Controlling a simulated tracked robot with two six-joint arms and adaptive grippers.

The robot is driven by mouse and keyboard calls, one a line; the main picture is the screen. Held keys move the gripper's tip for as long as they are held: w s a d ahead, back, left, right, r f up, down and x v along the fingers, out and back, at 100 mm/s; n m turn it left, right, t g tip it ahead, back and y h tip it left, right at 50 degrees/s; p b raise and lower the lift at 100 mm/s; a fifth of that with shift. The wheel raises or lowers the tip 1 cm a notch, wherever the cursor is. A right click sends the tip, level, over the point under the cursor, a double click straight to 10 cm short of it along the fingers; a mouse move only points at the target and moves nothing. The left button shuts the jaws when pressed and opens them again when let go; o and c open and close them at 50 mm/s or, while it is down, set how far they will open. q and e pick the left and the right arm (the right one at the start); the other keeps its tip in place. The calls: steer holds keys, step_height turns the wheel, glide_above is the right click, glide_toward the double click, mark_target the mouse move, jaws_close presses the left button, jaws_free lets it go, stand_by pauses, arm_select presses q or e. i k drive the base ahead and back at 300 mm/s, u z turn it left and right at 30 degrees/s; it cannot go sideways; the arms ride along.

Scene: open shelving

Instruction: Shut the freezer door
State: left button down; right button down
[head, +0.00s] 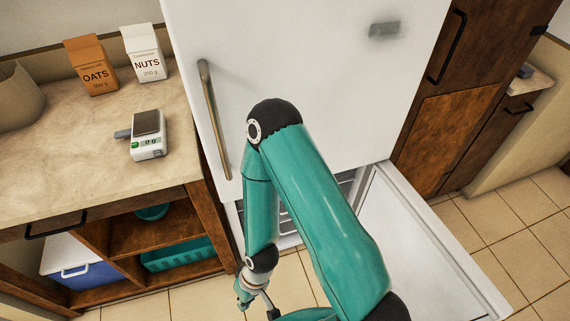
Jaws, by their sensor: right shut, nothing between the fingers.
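The white freezer door (425,250) stands wide open at the lower right, swung out to the right of the lower compartment. The open freezer compartment (287,222) shows white shelves or drawers behind my arm. My right arm crosses the front of the fridge, bent with its elbow up. My right gripper (269,307) is low at the bottom edge, left of the freezer door and apart from it. It is shut and empty, and only partly visible. My left gripper is not in view.
The upper fridge door (300,60) is closed, with a vertical metal handle (213,120). Wooden cabinets (470,90) stand at right. Tiled floor (495,235) is clear beside the freezer door.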

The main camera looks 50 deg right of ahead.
mark_target(436, 279)
steer(key=u, duration=0.85)
steer(key=k, duration=2.65)
steer(key=u, duration=0.25)
steer(key=i, duration=0.25)
steer(key=z, duration=2.9)
steer(key=i, duration=0.15)
steer(key=z, duration=1.35)
